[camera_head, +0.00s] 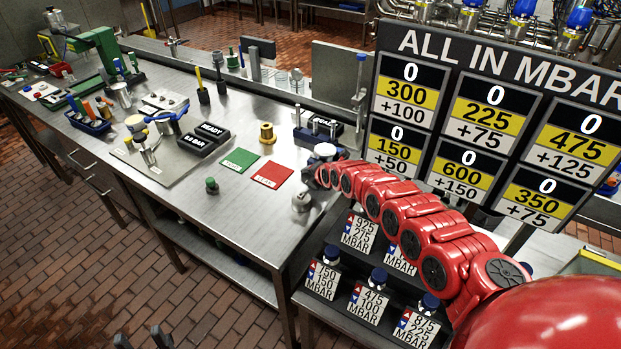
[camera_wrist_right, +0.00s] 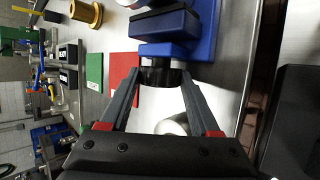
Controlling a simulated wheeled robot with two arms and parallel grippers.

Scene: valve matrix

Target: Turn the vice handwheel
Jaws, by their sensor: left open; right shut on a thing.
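The blue vice (camera_wrist_right: 180,30) sits on the steel bench. Its dark round handwheel (camera_wrist_right: 160,72) faces my right gripper (camera_wrist_right: 160,78) in the right wrist view. My right gripper is shut on the handwheel, with one finger on each side of its rim. In the head view my red right arm reaches over the bench to the blue vice (camera_head: 308,138), and the arm's end hides the handwheel there. My left gripper (camera_head: 142,340) shows at the bottom left of the head view, open and empty, over the brick floor and away from the bench.
A green mat (camera_head: 239,160) and a red mat (camera_head: 270,175) lie left of the vice. A brass spool (camera_head: 267,133), a green knob (camera_head: 211,185) and a grey round piece (camera_head: 301,200) stand nearby. A gauge board (camera_head: 480,120) rises at right.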

